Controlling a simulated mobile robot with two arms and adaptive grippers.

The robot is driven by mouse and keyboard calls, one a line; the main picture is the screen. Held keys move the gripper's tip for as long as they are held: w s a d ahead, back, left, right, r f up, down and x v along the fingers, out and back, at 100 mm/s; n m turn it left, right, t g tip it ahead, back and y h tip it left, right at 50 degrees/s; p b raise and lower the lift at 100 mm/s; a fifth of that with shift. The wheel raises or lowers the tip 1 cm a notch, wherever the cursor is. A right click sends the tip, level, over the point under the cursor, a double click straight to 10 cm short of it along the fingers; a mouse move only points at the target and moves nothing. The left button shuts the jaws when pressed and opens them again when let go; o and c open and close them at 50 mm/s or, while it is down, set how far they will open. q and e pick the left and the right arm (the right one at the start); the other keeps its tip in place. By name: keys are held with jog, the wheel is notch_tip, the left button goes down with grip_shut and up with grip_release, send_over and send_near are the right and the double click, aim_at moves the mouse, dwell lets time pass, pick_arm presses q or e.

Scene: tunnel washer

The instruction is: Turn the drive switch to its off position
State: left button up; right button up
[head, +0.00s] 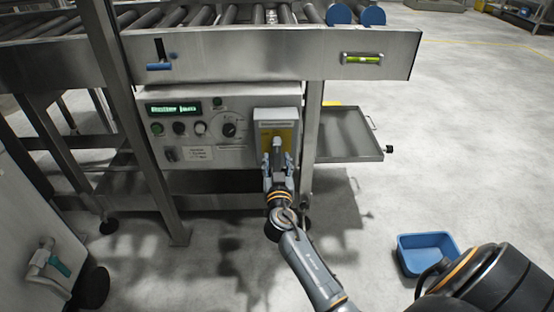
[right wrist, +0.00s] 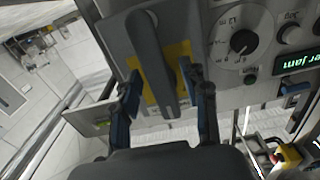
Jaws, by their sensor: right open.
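The drive switch appears to be the grey box (head: 278,114) with a yellow plate at the right end of the control panel; I cannot read its label. Its dark grey lever handle (right wrist: 152,62) lies over the yellow plate (right wrist: 180,52) in the right wrist view. In the head view the handle looks roughly upright. My right gripper (head: 277,160) is open in front of the switch. In the right wrist view its two fingers (right wrist: 165,98) stand on either side of the handle's end, with visible gaps. My left gripper is not in view.
The panel (head: 225,155) left of the switch carries a lit green display (head: 173,108), several buttons and a round dial (head: 229,130). A roller conveyor frame (head: 270,65) overhangs it. A metal tray (head: 345,152) juts out right. A blue bin (head: 428,240) stands on the floor.

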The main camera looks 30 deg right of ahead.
jog(key=shift+w+d, duration=0.15)
jog(key=shift+w, duration=0.1)
grip_shut()
jog(key=shift+d, duration=0.1)
